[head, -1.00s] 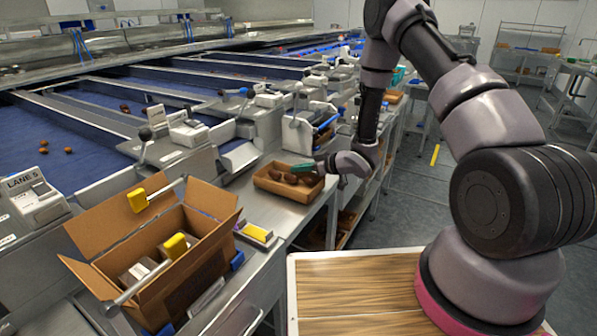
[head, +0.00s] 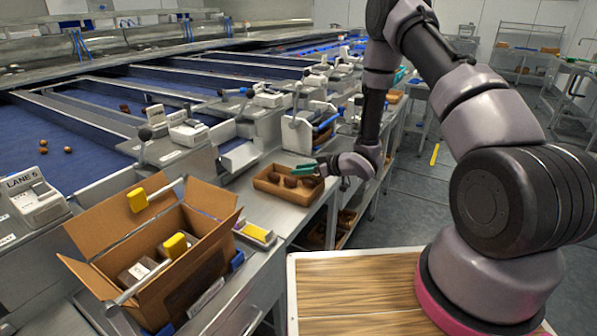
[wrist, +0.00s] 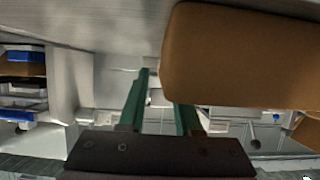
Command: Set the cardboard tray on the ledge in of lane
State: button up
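The cardboard tray (head: 283,197) is a shallow brown open box with dark dates in it. It sits level on the metal ledge (head: 264,222) in front of one of the lanes. My gripper (head: 304,170) is at the tray's right end, its green fingers by the rim. In the wrist view the fingers of my gripper (wrist: 160,90) are apart with nothing visible between them. The tray (wrist: 235,55) fills the upper right there, beside the right finger. Whether a finger touches the tray, I cannot tell.
A large open carton (head: 184,289) with packs inside stands nearer on the left. A yellow-topped block (head: 258,233) lies between it and the tray. Lane levers and a white unit (head: 298,132) stand behind the tray. A wooden board (head: 350,290) is in front.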

jog(key=v, duration=1.1)
jog(key=w+d+r+m+t+h, duration=0.1)
jog(key=w+d+r+m+h, duration=0.1)
jog(key=w+d+r+h, duration=0.3)
jog(key=w+d+r+m+t+h, duration=0.1)
jog(key=d+r, duration=0.2)
jog(key=r, duration=0.4)
jog(key=s+d+r+m+t+h, duration=0.1)
jog(key=d+r+m+h, duration=0.15)
jog(key=r, duration=0.25)
jog(key=s+d+r+m+h, duration=0.1)
jog(key=s+d+r+m, duration=0.15)
jog(key=r, duration=0.35)
jog(key=s+d+r+m+g+h, duration=0.2)
jog(key=s+d+r+m, duration=0.15)
jog(key=s+r, duration=0.8)
jog(key=s+a+r+m+y, duration=0.1)
jog(key=s+a+m, duration=0.1)
jog(key=s, duration=0.6)
jog(key=s+a+r+m+g+y, duration=0.1)
jog(key=s+a+r+m, duration=0.1)
jog(key=s, duration=0.6)
jog(key=shift+a+r, duration=0.15)
jog(key=shift+a, duration=0.6)
